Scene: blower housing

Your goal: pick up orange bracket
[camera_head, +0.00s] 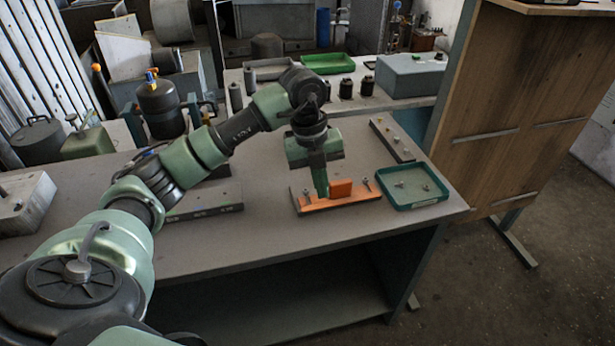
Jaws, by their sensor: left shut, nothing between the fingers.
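The orange bracket (340,188) shows as a bright orange block on a longer, duller orange strip (350,200) near the front edge of the grey workbench (270,232). Small upright pins or bolts stand near the strip's two ends. My left gripper (321,190) points down from above, just left of the bright orange block. It is shut and holds nothing. I cannot tell whether its tips touch the strip or the block. The gripper hides part of the strip behind it. My right gripper is not in view.
A green tray (443,195) with small parts lies to the right of the strip. A grey bar (395,143) with small knobs lies behind the tray. Another dark bar (205,210) lies left, partly under my arm. A wooden panel (500,110) stands at right.

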